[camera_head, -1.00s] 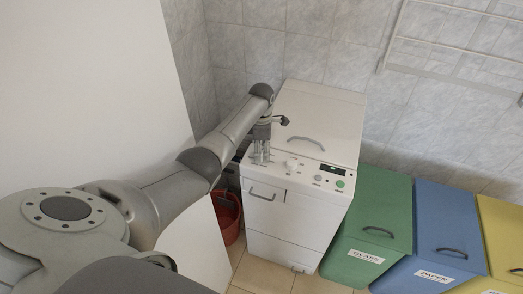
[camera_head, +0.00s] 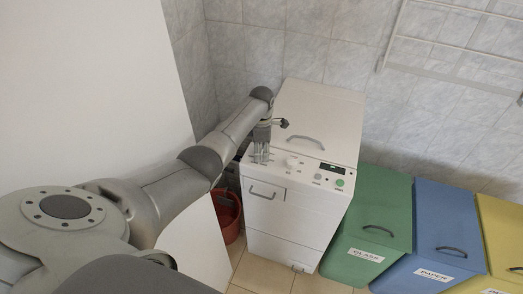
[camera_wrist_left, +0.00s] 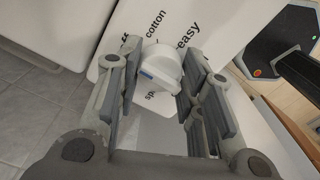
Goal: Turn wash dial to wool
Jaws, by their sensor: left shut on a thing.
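The wash dial (camera_wrist_left: 160,68) is a white knob with a blue mark, seen in the left wrist view between the two finger pads. Parts of the printed words "cotton" and "easy" show around it; no "wool" label is readable. My left gripper (camera_wrist_left: 158,76) points down and is shut on the dial. In the head view my left gripper (camera_head: 260,156) is at the left part of the control panel on the white washing machine (camera_head: 312,118), where it hides the dial. My right gripper is not in view.
Another white knob (camera_head: 292,161) stands on the panel close to the right of my fingers, then buttons and a small display (camera_head: 332,169). Green (camera_head: 372,212), blue (camera_head: 450,225) and yellow bins stand to the right. A red bucket (camera_head: 228,215) is at the machine's left.

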